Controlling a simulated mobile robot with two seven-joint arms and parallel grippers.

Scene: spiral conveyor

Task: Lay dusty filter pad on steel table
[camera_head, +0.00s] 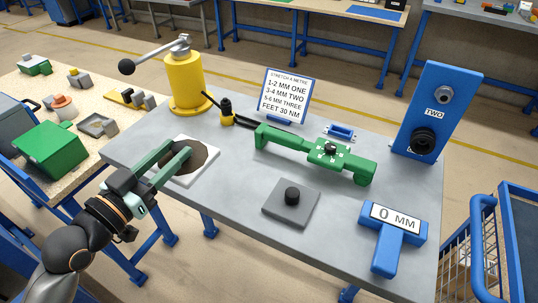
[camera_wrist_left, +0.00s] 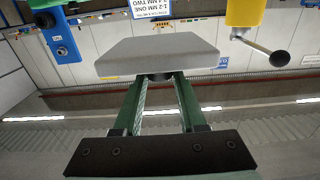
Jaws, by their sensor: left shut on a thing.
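The filter pad (camera_head: 208,170) is a pale square with a brown round patch on its face. In the head view it shows over the left part of the grey steel table (camera_head: 240,188). My left gripper (camera_head: 184,158) reaches in from the left, and its green fingers cover part of the brown patch. It is shut on the pad. In the left wrist view the pad (camera_wrist_left: 157,52) is a plain grey slab at the tips of the fingers (camera_wrist_left: 160,85); where they grip is partly hidden. The gap between pad and table is hard to judge. My right gripper is out of view.
A yellow post (camera_head: 187,82) with a lever stands behind the pad. On the table are a green gauge (camera_head: 318,155), a sign (camera_head: 287,95), a grey plate with a black knob (camera_head: 291,204), a blue T-shaped block (camera_head: 393,240) and a blue panel (camera_head: 434,105).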

